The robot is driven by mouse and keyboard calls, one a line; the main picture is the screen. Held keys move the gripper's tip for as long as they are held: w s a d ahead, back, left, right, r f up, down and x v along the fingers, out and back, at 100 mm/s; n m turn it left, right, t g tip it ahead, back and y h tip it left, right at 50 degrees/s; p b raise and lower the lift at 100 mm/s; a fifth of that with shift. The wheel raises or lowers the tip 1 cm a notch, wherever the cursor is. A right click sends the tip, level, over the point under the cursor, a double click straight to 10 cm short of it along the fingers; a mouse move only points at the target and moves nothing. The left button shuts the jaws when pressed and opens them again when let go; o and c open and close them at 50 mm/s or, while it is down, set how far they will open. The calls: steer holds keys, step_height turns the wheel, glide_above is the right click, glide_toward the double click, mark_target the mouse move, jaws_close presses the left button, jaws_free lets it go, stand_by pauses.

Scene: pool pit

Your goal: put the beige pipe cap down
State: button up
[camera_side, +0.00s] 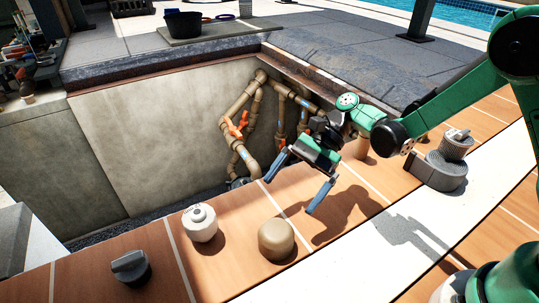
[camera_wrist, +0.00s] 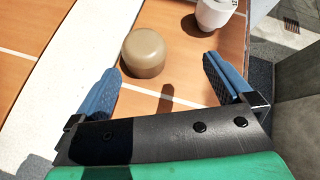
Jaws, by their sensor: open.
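The beige pipe cap (camera_side: 276,239) stands on the terracotta tiles at the pit's edge, a rounded, dome-topped piece. It also shows in the wrist view (camera_wrist: 144,53), beyond the fingertips and nearer the left finger. My gripper (camera_side: 292,186) is open and empty, with its two blue fingers spread. In the side view it is behind and to the right of the cap, apart from it. The wrist view shows the open fingers (camera_wrist: 160,72) with bare tile between them.
A white round container (camera_side: 200,223) stands left of the cap, and a dark grey knobbed piece (camera_side: 130,267) further left. A grey fitting (camera_side: 441,168) stands at right. The open pit (camera_side: 140,150) with pipes and orange-handled valves (camera_side: 236,127) drops away behind the tile ledge.

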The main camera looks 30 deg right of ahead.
steer(key=s+d+r+n+t+h, duration=0.5)
steer(key=d+r+n+t+h, duration=0.3)
steer(key=d+n+t+h, duration=0.2)
steer(key=shift+d+n+h, duration=0.4)
steer(key=shift+d+n, duration=0.25)
steer(key=shift+n, duration=0.55)
